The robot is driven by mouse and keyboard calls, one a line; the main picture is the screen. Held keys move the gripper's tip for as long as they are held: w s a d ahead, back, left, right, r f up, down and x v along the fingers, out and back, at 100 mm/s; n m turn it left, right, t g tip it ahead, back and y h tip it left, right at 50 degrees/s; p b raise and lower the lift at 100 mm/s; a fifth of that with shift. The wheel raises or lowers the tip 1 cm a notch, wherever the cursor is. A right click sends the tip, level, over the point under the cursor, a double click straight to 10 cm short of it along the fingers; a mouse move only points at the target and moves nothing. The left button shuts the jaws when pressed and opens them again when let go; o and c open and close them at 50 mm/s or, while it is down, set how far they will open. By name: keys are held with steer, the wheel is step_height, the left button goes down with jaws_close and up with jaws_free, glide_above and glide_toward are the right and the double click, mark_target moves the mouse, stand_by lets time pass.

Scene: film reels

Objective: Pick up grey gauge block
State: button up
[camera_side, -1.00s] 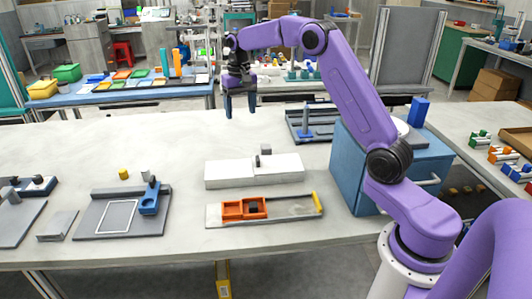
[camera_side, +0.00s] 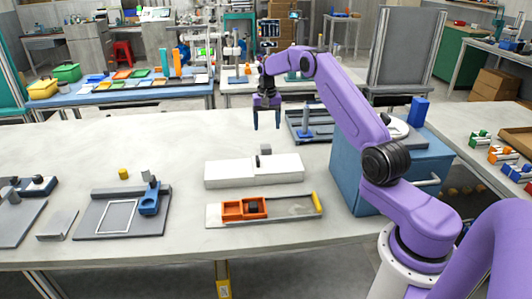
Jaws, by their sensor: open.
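A small grey block (camera_side: 266,149) stands upright at the back edge of a long white block (camera_side: 230,174), with a small dark part beside it. A flat grey block (camera_side: 57,225) lies on the table at the left. I cannot tell for certain which of these is the gauge block. My gripper (camera_side: 267,122) points down, open and empty, in the air. In the picture it is straight above the small upright block, apart from it.
An orange tray (camera_side: 231,210) lies on a grey plate in front of the white block. A grey fixture with a blue clamp (camera_side: 149,202) and a yellow cylinder (camera_side: 123,174) are to the left. A blue box (camera_side: 350,180) stands at right. The table's back left is clear.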

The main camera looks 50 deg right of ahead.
mark_target(266, 146)
step_height(266, 146, down, 9)
steer(key=shift+a+f, duration=0.1)
steer(key=shift+a, duration=0.05)
stand_by(0.4)
steer(key=shift+c, duration=0.3)
steer(key=shift+w, duration=0.1)
steer(key=c, duration=1.1)
